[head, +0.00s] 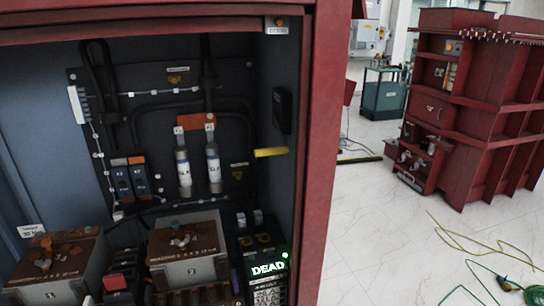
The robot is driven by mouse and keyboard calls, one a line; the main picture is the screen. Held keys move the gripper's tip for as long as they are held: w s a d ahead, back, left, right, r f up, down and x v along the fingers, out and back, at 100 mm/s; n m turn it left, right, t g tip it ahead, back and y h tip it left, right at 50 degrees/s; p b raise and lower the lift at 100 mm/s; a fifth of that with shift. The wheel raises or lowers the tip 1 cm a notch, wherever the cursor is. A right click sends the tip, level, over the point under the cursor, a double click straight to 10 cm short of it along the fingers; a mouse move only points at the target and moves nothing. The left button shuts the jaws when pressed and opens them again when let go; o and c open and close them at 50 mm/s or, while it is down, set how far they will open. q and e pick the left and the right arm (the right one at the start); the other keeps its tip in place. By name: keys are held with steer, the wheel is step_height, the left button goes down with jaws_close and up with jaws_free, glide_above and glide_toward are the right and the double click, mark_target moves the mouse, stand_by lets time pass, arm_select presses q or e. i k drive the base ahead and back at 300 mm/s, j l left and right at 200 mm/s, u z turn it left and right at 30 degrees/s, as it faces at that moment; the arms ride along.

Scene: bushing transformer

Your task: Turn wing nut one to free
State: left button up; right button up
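Two brown-topped boxes with grey sides stand in the bottom of the open red cabinet. A metal wing nut (180,238) sits on top of the middle box (190,268). Another wing-nut-like fitting (43,263) sits on the rusty top of the left box (65,258). The markings are too small to tell which is wing nut one. I cannot tell how tight either one is. Neither of my grippers shows in the head view.
A lit DEAD display (268,267) stands right of the middle box. A yellow handle (270,152) sticks out near the right wall, and two white fuse cylinders (198,170) hang above. The red door frame (325,130) bounds the opening. Loose cables (480,245) lie on the floor outside.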

mark_target(46, 264)
steer(key=u, duration=1.55)
